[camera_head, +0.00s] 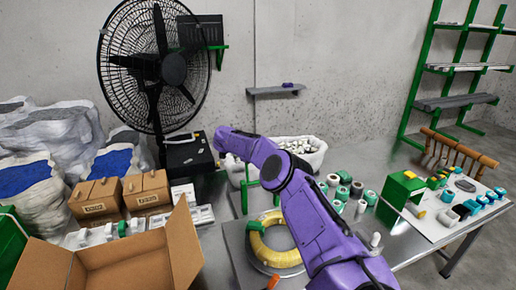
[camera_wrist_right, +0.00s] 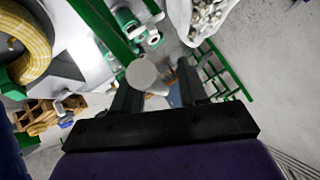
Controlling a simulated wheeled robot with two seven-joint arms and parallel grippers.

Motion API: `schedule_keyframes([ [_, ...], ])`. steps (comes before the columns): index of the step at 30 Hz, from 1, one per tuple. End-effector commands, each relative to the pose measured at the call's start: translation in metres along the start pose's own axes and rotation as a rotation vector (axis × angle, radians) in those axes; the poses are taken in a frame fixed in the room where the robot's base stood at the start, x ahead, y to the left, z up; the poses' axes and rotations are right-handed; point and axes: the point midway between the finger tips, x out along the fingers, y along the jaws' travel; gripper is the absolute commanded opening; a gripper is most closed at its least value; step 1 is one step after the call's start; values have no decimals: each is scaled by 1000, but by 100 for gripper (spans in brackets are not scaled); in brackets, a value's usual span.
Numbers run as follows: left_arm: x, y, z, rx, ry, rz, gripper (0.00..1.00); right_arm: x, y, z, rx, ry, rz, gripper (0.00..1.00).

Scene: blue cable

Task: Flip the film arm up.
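In the head view the yellow cable coil (camera_head: 277,243) lies on a grey plate, with a green frame (camera_head: 243,192) behind it, partly covered by my purple right arm. My right gripper is hidden there. In the right wrist view, long green bars (camera_wrist_right: 106,24) come down from the top left towards my right gripper (camera_wrist_right: 160,82). Its two black fingers are apart. A white round-ended piece (camera_wrist_right: 141,74) shows between them, overlapping the left finger; I cannot tell whether they touch. I cannot make out for certain which bar is the film arm. My left gripper is not in view.
An open cardboard box (camera_head: 130,262) stands at the front left. Behind the coil is a white sack of small parts (camera_head: 305,150). White and green spools (camera_head: 342,192) stand right of my arm. A black fan (camera_head: 160,65) stands at the back left.

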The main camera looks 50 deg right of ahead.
Motion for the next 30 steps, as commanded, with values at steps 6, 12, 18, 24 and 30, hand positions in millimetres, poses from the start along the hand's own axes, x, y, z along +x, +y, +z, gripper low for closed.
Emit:
schedule_keyframes([
  [6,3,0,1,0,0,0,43,-8,0,2,-1,-3,0,43],
  [12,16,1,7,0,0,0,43,-53,0,3,-1,-3,-3,43],
  [18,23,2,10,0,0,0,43,-92,0,2,-1,-1,-1,43],
  [24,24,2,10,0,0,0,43,-104,-1,1,-1,0,1,43],
  [30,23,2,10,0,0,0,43,-104,-1,0,-1,0,2,43],
])
